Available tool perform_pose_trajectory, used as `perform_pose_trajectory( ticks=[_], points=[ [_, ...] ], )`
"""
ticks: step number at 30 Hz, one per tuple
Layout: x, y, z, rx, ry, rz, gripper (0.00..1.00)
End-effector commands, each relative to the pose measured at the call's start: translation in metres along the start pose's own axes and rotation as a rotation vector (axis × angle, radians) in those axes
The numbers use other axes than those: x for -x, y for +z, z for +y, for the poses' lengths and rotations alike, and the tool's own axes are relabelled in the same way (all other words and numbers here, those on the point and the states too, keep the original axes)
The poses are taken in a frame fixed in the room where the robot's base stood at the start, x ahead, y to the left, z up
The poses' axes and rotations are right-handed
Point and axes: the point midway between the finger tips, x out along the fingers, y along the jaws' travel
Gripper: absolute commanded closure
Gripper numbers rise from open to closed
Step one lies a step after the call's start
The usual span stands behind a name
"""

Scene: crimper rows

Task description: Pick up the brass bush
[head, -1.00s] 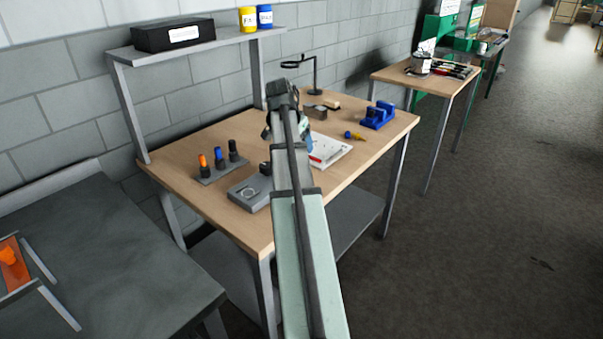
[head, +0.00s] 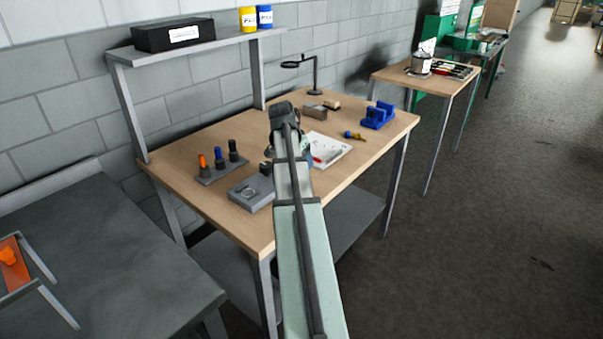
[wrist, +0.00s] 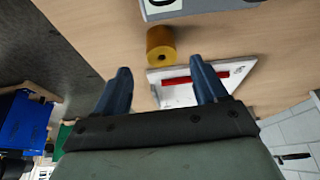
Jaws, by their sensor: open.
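The brass bush (wrist: 162,42) shows in the wrist view as a short golden cylinder with a dark hole in its end face. It sits on the wooden bench, beyond my fingertips and roughly in line with the gap between them. In the head view I cannot see it; my arm covers that part of the bench. My gripper (wrist: 162,76) is open, with its two blue fingers apart and nothing between them. In the head view my gripper is mostly hidden behind my own arm, above the bench.
A white pad with a red pen (head: 330,148) lies near my gripper. A grey fixture block (head: 252,193) and a rack of dark-and-orange tools (head: 222,167) stand left. A yellow-handled tool (head: 353,135), a blue holder (head: 378,115) and a lamp (head: 314,75) stand further back.

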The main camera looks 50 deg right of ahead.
Motion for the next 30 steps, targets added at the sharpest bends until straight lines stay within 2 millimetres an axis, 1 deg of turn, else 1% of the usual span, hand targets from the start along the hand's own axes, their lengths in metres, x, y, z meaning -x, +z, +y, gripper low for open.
perform_pose_trajectory(
  ticks=[5,12,15,23,30],
  points=[
    [-0.011,0.001,-0.001,0.000,0.001,-0.001,0.28],
    [-0.041,0.003,-0.003,0.000,0.002,-0.001,0.28],
    [-0.049,0.003,-0.003,-0.001,0.001,-0.001,0.28],
    [-0.051,0.003,-0.003,0.000,0.000,0.000,0.28],
    [-0.051,0.003,-0.003,0.000,0.000,0.000,0.51]
  ],
)
